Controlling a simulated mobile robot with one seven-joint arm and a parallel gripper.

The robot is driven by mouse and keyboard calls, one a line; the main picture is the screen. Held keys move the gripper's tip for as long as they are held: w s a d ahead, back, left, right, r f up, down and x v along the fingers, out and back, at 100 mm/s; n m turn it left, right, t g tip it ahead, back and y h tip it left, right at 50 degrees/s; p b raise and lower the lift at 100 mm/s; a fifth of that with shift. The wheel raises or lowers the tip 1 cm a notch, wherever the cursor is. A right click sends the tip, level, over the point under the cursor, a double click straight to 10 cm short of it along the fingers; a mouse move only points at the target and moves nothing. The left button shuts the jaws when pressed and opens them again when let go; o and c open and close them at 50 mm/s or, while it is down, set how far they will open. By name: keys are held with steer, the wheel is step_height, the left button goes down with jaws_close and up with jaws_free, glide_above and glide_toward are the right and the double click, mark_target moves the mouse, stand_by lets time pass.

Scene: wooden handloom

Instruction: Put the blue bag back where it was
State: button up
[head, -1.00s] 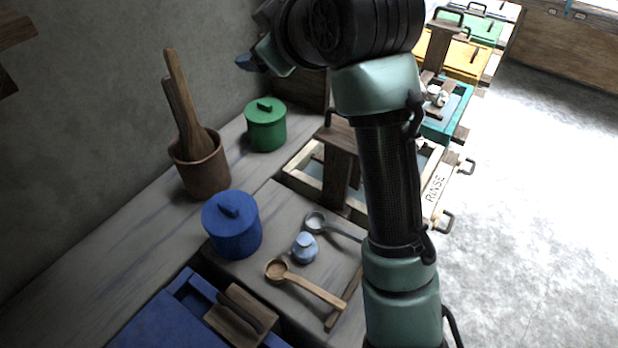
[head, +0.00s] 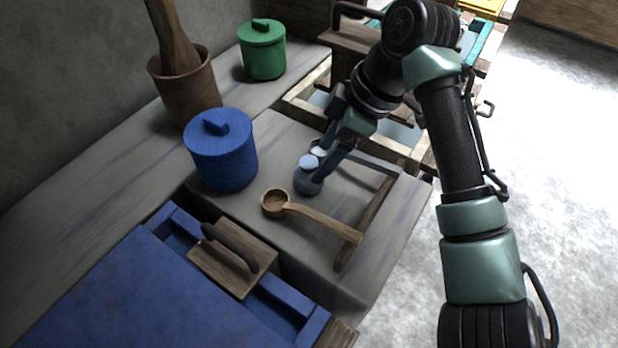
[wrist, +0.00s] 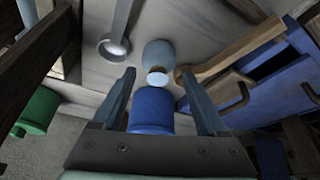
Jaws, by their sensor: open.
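The blue bag (head: 307,183) is a small, light-blue, rounded thing with a pale top, standing on the grey bench block between the metal ladle and the wooden spoon. It also shows in the wrist view (wrist: 158,53), just beyond my fingertips. My gripper (head: 317,167) is open and reaches down at the bag from the upper right. In the wrist view, my two fingers (wrist: 158,74) are apart, with the bag between and ahead of their tips. The fingers partly hide the bag in the head view. I cannot tell whether they touch it.
A blue lidded pot (head: 222,160) stands left of the bag. A wooden spoon (head: 315,218) lies in front; a metal ladle (wrist: 115,45) lies beside it. A green pot (head: 262,52), a brown pot (head: 186,92) and a blue vat (head: 130,285) stand around. Open floor is at right.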

mark_target(315, 163)
steer(key=shift+a+b+x, duration=0.2)
steer(key=shift+b+x, duration=0.7)
steer(key=shift+x, duration=2.3)
steer(key=shift+w+r, duration=0.1)
steer(key=shift+w, duration=0.05)
steer(key=shift+c, duration=0.2)
jaws_close()
